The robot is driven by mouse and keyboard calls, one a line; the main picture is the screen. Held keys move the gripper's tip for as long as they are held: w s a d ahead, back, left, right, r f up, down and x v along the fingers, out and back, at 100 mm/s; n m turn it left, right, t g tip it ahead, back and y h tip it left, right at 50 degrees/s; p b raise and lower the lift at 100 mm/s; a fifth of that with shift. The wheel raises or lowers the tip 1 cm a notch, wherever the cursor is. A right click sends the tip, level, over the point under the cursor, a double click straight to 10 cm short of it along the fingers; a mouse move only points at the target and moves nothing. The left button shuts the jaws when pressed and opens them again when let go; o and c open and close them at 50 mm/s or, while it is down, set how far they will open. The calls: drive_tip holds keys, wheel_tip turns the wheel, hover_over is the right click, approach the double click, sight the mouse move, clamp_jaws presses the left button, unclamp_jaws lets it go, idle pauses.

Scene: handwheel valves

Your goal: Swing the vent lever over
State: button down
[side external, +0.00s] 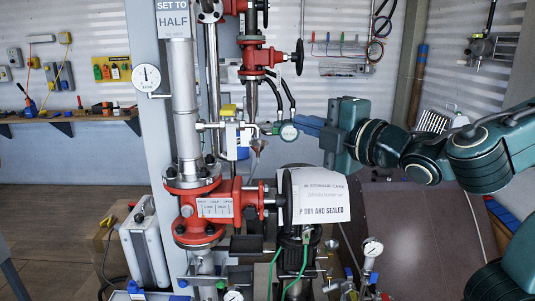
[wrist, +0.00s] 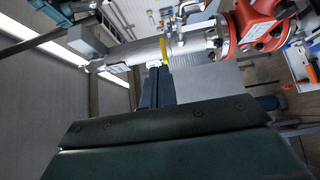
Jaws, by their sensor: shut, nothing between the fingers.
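My gripper (side external: 298,121) points left, fingers level, beside a small round gauge (side external: 289,132). Its fingers are shut and empty. A small white part shows at the fingertips there. Whether they touch it I cannot tell.
A red valve body (side external: 215,208) stands low on the pipe, with a dark handwheel (side external: 289,198) at its right. A smaller red valve (side external: 257,58) is above. A white sign (side external: 320,197) hangs below my gripper. Green hoses (side external: 273,272) run at the bottom.

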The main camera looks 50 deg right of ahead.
drive_tip(key=c, duration=2.2)
unclamp_jaws()
drive_tip(key=shift+s, duration=0.15)
drive_tip(key=c, duration=1.5)
unclamp_jaws()
drive_tip(key=n+y, duration=0.1)
drive_tip(key=y, duration=0.1)
approach(223, 109)
drive_tip(key=shift+s+d+f, duration=0.3)
drive_tip(key=shift+s+d, duration=0.4)
drive_tip(key=shift+s, duration=0.15)
drive_tip(key=shift+w, duration=0.15)
drive_tip(key=shift+w, duration=6.75)
clamp_jaws()
